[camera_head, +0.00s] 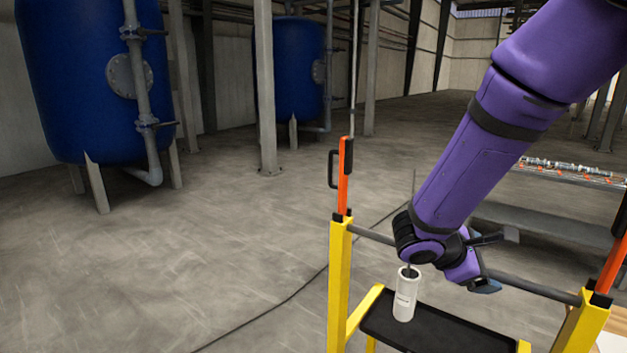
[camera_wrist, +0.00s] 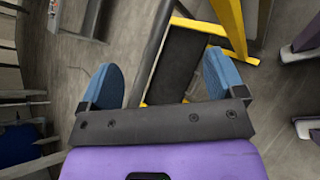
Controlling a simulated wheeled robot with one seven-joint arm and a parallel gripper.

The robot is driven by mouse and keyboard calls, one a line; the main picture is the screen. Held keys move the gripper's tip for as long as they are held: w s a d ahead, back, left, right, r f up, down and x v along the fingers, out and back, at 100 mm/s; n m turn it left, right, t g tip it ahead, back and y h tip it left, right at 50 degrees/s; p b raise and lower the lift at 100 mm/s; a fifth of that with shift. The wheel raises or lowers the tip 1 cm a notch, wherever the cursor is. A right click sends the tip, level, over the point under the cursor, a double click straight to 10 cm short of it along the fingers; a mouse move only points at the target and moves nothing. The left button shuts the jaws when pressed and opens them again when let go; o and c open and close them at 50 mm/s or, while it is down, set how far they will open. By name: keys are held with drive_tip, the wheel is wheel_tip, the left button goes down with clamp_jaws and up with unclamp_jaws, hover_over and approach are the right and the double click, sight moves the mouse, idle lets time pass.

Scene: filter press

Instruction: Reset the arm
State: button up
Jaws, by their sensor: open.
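My purple arm reaches in from the upper right in the head view. My gripper (camera_head: 484,284) is at its lower end, just above and to the right of a white cylindrical bottle (camera_head: 405,296). In the wrist view my gripper (camera_wrist: 161,85) shows two blue fingers spread wide apart, with nothing between them. The bottle stands upright on the black tray (camera_head: 440,335) of a yellow frame; a thin dark rod rises near its top, partly hidden by my arm. The black tray also shows in the wrist view (camera_wrist: 178,70).
A yellow frame (camera_head: 339,285) with orange-and-black handles (camera_head: 343,180) and a grey crossbar surrounds the tray close to my gripper. Blue tanks (camera_head: 85,80) stand at the back left. A cable (camera_head: 290,298) lies on the floor. The floor at left is otherwise clear.

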drive_tip(key=s+a+r+m+t+y, duration=0.1)
drive_tip(key=s+r+m+t+y, duration=0.1)
drive_tip(key=s+r+m+y, duration=0.9)
drive_tip(key=shift+s+a+r+m+y, duration=0.35)
drive_tip(key=shift+s+r+m, duration=1.75)
drive_tip(key=shift+s, duration=2.35)
drive_tip(key=shift+r+n, duration=0.35)
drive_tip(key=shift+n, duration=0.05)
drive_tip(key=shift+c, duration=0.3)
